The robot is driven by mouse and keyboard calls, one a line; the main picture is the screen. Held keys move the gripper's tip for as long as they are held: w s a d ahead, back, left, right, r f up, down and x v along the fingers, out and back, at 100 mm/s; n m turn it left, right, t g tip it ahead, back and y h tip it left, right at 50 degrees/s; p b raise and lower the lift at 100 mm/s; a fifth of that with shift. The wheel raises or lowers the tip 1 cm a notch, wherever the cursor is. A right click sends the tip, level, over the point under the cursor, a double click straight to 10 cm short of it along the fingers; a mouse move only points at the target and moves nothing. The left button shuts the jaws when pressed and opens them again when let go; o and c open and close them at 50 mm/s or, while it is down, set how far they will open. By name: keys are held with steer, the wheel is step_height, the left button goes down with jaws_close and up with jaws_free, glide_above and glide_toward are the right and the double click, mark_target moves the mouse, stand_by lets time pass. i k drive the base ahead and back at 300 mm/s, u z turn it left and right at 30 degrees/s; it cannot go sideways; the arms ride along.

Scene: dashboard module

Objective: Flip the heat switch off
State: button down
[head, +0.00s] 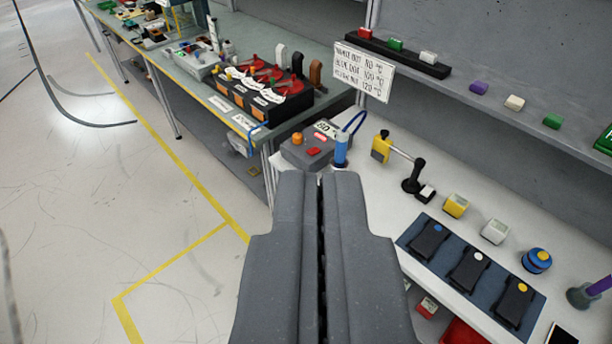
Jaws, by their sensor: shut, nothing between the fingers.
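My gripper (319,176) is shut and empty, pointing forward over the floor and the near edge of the white bench. Just beyond its tips, a small grey box (292,155) stands on the bench's left end. The box carries an orange knob or lamp (297,137), a red piece (313,152) on its front and a lit red patch (320,136) on top. A small plate reading about "80" stands behind it. I cannot tell which part is the heat switch or its position. The gripper appears apart from the box; the exact gap is unclear.
A blue cylinder (341,150) with a looped cable stands right of the box. A yellow-headed stand (381,148) and a dark mat (430,272) with several black devices are further right. A temperature sign (363,72) hangs above. Open floor (90,200) lies left.

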mark_target(315, 150)
steer(key=k, duration=0.15)
steer(key=u, duration=0.4)
steer(key=i, duration=1.9)
steer(key=z, duration=0.7)
